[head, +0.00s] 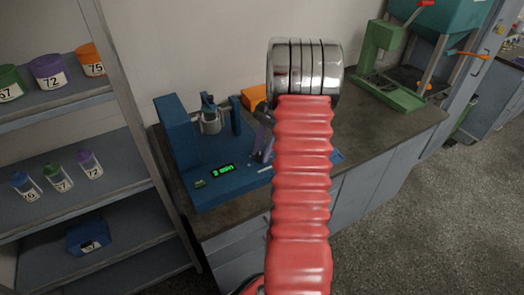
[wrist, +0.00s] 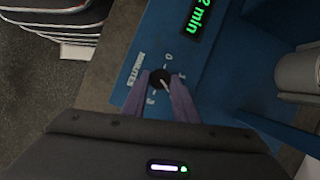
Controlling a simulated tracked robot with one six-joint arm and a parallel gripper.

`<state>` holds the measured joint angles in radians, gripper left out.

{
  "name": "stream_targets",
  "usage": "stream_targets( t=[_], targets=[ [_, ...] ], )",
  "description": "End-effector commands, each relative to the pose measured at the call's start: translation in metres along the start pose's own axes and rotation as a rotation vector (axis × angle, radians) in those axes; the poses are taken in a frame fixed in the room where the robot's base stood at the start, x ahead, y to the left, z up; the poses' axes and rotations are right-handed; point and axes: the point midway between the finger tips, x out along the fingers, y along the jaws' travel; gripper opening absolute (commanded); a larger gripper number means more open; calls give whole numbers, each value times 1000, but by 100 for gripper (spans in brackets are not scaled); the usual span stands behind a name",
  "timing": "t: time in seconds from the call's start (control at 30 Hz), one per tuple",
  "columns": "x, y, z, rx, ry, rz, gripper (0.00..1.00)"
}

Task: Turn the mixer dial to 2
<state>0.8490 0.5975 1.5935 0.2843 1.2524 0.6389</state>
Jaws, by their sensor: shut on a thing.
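The mixer (head: 172,128) is a blue machine on the dark counter, with a metal cup (head: 210,122) held in it. Its green display (head: 222,170) reads 2 min, and the display also shows in the wrist view (wrist: 200,17). The dial (wrist: 159,79) is a small black knob with a white pointer line, beside the word MINUTES. The pointer slants to the lower right; the 0 and 3 marks show, and the 2 mark is not visible. My gripper (wrist: 160,88) has its purple fingers shut on the dial, one on each side. In the head view my arm hides the dial.
A shelf rack (head: 75,103) with numbered jars stands at the left. An orange object (head: 254,97) sits behind the mixer. A green machine (head: 385,80) stands at the counter's right end. The counter (head: 375,127) between them is partly clear.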

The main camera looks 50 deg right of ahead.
Motion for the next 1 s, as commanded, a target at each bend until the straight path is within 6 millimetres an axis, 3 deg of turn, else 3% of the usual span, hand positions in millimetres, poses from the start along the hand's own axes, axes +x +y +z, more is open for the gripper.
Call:
stream_targets(
  t=[0.13, 0.17, 0.4, 0.77, 1.0],
  targets=[
    [0, 0, 0, -1, 1, 0, 4],
    [0, 0, 0, -1, 1, 0, 27],
    [0, 0, 0, -2, 1, 0, 44],
    [-4, 0, 0, -2, 1, 0, 45],
    [-31, -1, -1, -3, 3, -2, 45]
  ],
)
